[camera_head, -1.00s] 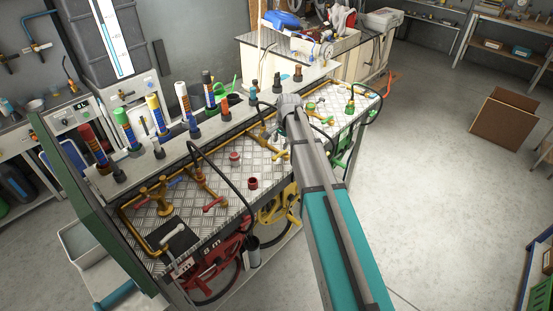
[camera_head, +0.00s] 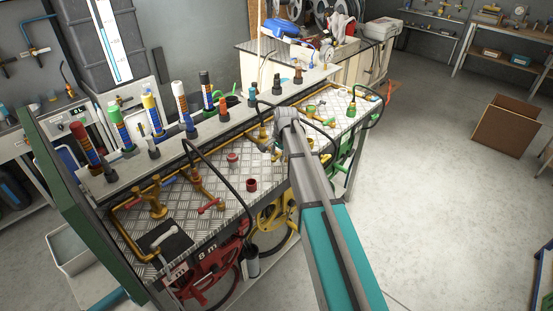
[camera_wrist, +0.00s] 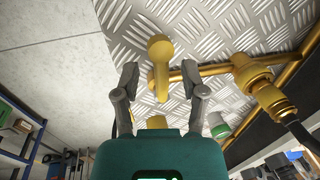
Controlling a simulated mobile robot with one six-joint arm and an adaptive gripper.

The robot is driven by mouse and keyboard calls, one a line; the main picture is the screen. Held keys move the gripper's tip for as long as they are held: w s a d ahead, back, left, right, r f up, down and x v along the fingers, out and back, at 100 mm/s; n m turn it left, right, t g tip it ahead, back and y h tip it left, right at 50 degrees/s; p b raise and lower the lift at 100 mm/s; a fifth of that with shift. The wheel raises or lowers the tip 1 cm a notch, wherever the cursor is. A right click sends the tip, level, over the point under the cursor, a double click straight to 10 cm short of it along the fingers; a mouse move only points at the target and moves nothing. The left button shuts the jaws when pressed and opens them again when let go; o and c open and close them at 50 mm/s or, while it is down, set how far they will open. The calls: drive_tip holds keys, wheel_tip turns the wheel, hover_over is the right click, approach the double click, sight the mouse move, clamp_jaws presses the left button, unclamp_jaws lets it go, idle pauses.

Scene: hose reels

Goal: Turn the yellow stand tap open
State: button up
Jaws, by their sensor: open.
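The yellow stand tap shows in the wrist view as a yellow lever (camera_wrist: 160,52) with a rounded head, above the patterned metal plate. A yellow pipe (camera_wrist: 215,69) runs right from beside it to a brass-coloured fitting (camera_wrist: 270,98) with a black hose. My gripper (camera_wrist: 160,77) is open, with one finger on each side of the lever. Gaps show between the lever and both fingers, and nothing is gripped. In the head view my arm reaches over the bench and largely hides the gripper and the tap.
The metal-plated bench top (camera_head: 180,200) carries other valves, including a red-handled one (camera_head: 210,206), and a red cup-shaped fitting (camera_head: 251,185). Black hoses loop over it. The floor (camera_head: 430,190) to the right is clear up to a brown box (camera_head: 507,125).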

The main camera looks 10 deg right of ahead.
drive_tip(key=shift+f, duration=0.1)
idle(0.3)
clamp_jaws()
drive_tip(key=shift+a, duration=0.2)
